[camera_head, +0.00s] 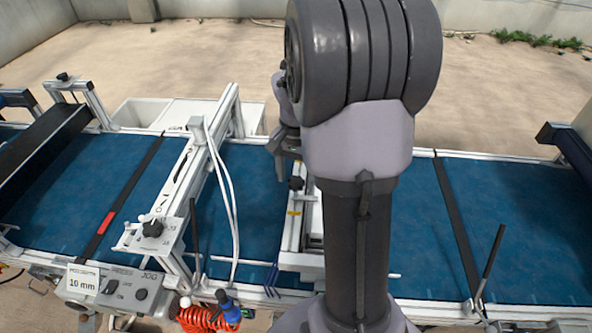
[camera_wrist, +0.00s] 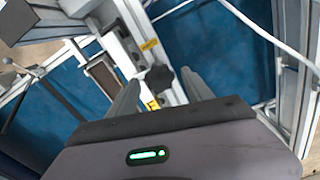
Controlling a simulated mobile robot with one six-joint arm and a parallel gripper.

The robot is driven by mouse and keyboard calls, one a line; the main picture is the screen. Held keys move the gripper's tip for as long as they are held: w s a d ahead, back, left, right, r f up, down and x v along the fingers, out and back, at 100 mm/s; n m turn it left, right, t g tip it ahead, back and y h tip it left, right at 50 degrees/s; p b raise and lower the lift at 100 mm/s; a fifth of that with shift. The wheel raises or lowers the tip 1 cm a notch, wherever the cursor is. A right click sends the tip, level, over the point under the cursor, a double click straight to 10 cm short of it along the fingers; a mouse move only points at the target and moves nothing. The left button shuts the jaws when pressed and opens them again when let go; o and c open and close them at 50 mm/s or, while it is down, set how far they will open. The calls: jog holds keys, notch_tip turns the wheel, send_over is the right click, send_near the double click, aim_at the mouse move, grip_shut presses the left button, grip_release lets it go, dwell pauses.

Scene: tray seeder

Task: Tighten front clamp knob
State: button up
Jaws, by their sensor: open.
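A black lobed knob (camera_wrist: 158,78) shows in the wrist view between and beyond the two fingers of my gripper (camera_wrist: 160,90). The fingers are spread apart and hold nothing; I cannot tell whether they touch the knob. In the head view my gripper (camera_head: 284,160) points down close to a dark knob (camera_head: 296,183) on a metal rail, partly behind my arm. Another black knob (camera_head: 152,228) sits on a scaled bracket at the left. The pictures do not label which is the front clamp knob.
A blue conveyor belt (camera_head: 90,170) runs across below, with aluminium frame posts (camera_head: 236,112) and white tubes (camera_head: 226,190) near my gripper. A control box (camera_head: 118,289) and a red coiled hose (camera_head: 205,316) are at the front left. My arm hides the middle.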

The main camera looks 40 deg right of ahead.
notch_tip(320, 180, up, 17)
jog(key=p, duration=0.4)
jog(key=shift+r, duration=0.2)
jog(key=s+a+f+n+t+b, duration=0.2)
jog(key=s+a+f+b, duration=0.2)
jog(key=a, duration=0.5)
jog(key=s+a+f+n+t+y+b, duration=0.1)
jog(key=s+a+f+n+t+b, duration=0.1)
jog(key=a+f+b, duration=0.6)
jog(key=s+a+f+n+t+y+b, duration=0.1)
jog(key=s+a+f+n+b, duration=0.3)
jog(key=a, duration=0.6)
notch_tip(320, 180, down, 3)
jog(key=s+b, duration=0.1)
jog(key=b, duration=0.2)
jog(key=shift+s+t, duration=0.4)
jog(key=shift+a+r, duration=0.1)
